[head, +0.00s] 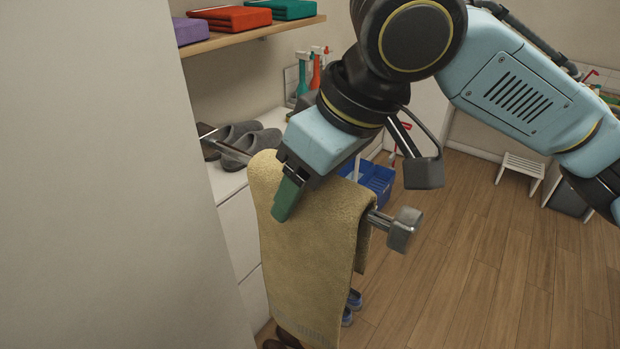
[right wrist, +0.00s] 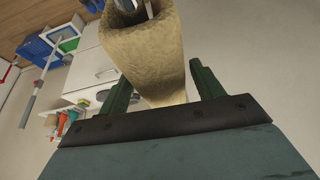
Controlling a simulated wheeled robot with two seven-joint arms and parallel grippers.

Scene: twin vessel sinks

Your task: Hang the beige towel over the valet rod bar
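The beige towel (head: 312,255) hangs over the valet rod bar (head: 377,217) in the head view, with a long front panel and a back panel partly showing at its right edge. The bar's block-shaped end (head: 404,229) sticks out to the right of the towel, and its other end shows at the left. My right gripper (head: 287,195) is at the top of the towel, its green finger in front of the cloth. In the right wrist view its two fingers (right wrist: 163,88) are spread apart, with the towel's fold (right wrist: 148,60) between and beyond them. My left gripper is out of view.
Grey slippers (head: 245,140) sit on a white cabinet behind the bar. Folded towels (head: 230,18) lie on a wooden shelf above. A blue crate (head: 375,180) stands behind the towel, and shoes are below it. Wooden floor on the right is clear up to a white stool (head: 522,170).

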